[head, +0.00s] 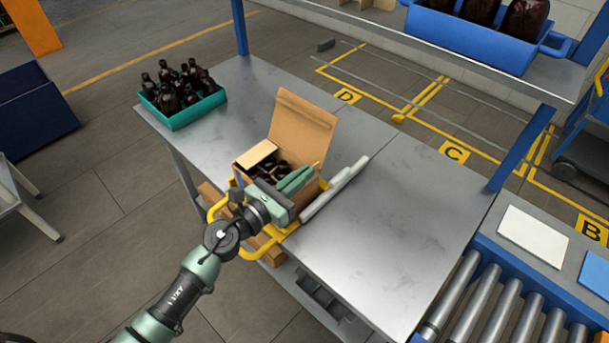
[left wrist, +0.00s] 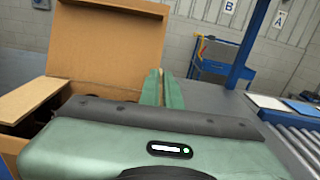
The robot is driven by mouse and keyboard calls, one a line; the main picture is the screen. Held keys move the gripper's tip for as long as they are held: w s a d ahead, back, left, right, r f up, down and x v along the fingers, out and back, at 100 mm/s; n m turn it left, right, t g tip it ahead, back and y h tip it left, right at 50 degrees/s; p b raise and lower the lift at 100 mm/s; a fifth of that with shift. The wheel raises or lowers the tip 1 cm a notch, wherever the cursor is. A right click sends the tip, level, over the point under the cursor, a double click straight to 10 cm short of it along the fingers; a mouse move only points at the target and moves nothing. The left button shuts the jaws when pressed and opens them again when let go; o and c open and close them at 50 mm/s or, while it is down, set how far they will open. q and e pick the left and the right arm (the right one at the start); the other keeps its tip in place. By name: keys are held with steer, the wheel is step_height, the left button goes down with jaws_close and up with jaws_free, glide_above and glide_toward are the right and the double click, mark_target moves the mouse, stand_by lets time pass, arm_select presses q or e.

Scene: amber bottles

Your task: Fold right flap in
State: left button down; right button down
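An open cardboard box (head: 303,122) stands at the near edge of the metal table, its tall back lid upright. The lid also shows in the left wrist view (left wrist: 108,45). The left flap (head: 256,154) lies folded inward over the box's left part. Dark bottles (head: 283,168) show inside beside it. My left gripper (head: 297,178) reaches over the box's near right side, its two green fingers close together. They point towards the back in the left wrist view (left wrist: 161,88). The right flap is not clearly visible; the fingers and gripper body cover that side. My right gripper is out of view.
A yellow frame (head: 273,252) surrounds the box's near side. Pale bars (head: 335,188) lie just right of the box. A teal crate (head: 184,117) of brown bottles stands at the back left. The table (head: 400,225) is bare to the right, before the roller conveyor (head: 490,300).

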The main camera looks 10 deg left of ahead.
arm_select(q)
steer(key=shift+a+n, duration=0.1)
steer(key=shift+n, duration=0.2)
steer(key=c, duration=1.6)
jaws_free()
steer(key=shift+a+f, duration=0.1)
steer(key=b+v, duration=0.2)
steer(key=v, duration=0.5)
steer(key=shift+s+a, duration=0.15)
steer(key=shift+s, duration=0.1)
